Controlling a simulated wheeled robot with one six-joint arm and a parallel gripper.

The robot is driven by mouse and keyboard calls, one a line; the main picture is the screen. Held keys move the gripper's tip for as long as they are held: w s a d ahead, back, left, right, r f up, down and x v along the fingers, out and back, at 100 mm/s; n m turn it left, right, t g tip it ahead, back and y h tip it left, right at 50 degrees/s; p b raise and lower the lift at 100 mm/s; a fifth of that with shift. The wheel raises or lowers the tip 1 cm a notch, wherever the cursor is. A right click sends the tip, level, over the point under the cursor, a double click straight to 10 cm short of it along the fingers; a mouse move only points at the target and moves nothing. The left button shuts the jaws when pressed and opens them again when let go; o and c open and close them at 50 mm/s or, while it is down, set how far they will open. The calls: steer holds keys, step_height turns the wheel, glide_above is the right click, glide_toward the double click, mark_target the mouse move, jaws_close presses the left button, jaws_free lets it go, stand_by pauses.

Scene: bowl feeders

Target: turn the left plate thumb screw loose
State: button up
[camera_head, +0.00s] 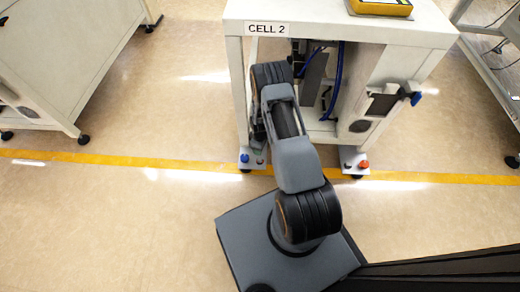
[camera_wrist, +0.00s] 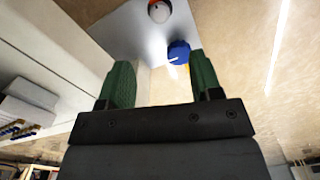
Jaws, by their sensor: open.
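The left plate (camera_head: 251,167) is a pale metal plate at the foot of the cell's left front leg. A blue knob, which looks like the thumb screw (camera_head: 244,158), sits on it. In the wrist view the blue knob (camera_wrist: 179,52) is lobed and lies beyond my fingertips, within the gap and nearer the right finger. The grey plate (camera_wrist: 125,33) shows behind it, with a red and white round piece (camera_wrist: 159,11) farther up. My gripper (camera_wrist: 160,62) has two green fingers, open, with nothing between them. In the head view my arm hides it.
The CELL 2 cabinet (camera_head: 340,30) stands over the plates, with cables and parts inside its open front. A right plate (camera_head: 352,154) carries an orange-red knob (camera_head: 364,165). Open floor lies left of the cabinet, crossed by a yellow line (camera_head: 110,159).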

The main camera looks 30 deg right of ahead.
steer(key=shift+r, duration=0.8)
steer(key=shift+r, duration=0.1)
steer(key=a+r+m+t+p, duration=0.3)
steer(key=r+p, duration=1.4)
steer(key=r, duration=2.6)
steer(key=s+a+r+m+p, duration=0.1)
steer(key=s+r+p, duration=0.4)
steer(key=r, duration=0.6)
steer(key=s+a+r+m+p, duration=0.2)
steer(key=s+r+p, duration=0.4)
steer(key=r, duration=0.5)
steer(key=s+a+r+m+p, duration=0.2)
steer(key=s+r+p, duration=0.3)
steer(key=r, duration=0.6)
steer(key=shift+s+a+t+p, duration=0.2)
steer(key=shift+a+t+p, duration=0.1)
steer(key=shift+a, duration=0.4)
steer(key=shift+s+r+m, duration=0.25)
steer(key=shift+s+m, duration=0.05)
